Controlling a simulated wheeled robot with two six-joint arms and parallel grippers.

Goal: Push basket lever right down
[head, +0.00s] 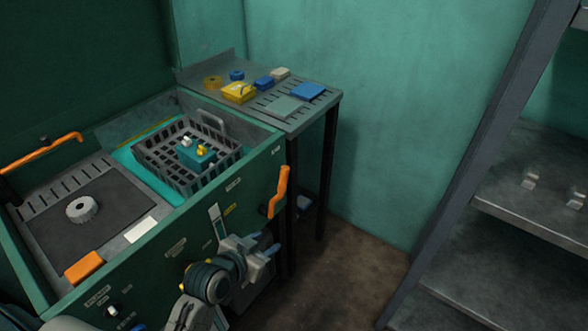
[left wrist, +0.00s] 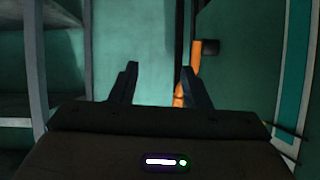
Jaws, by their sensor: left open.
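The right basket lever (head: 279,190) is an orange handle on the right end of the green machine. Its grip points up. In the left wrist view the orange lever (left wrist: 196,60) stands beyond the right-hand finger, which partly hides it. My left gripper (head: 270,244) is below the lever in the head view, in front of the machine. The left wrist view shows its two fingers (left wrist: 158,78) apart with nothing between them. The wire basket (head: 180,180) sits in the tank and holds a teal block with small yellow and white parts. My right gripper is not in view.
A second orange lever (head: 45,155) is on the machine's left side. A side table (head: 325,100) behind the right lever carries blue and yellow items. Grey shelving (head: 530,220) stands at the right. The floor (head: 345,265) between them is clear.

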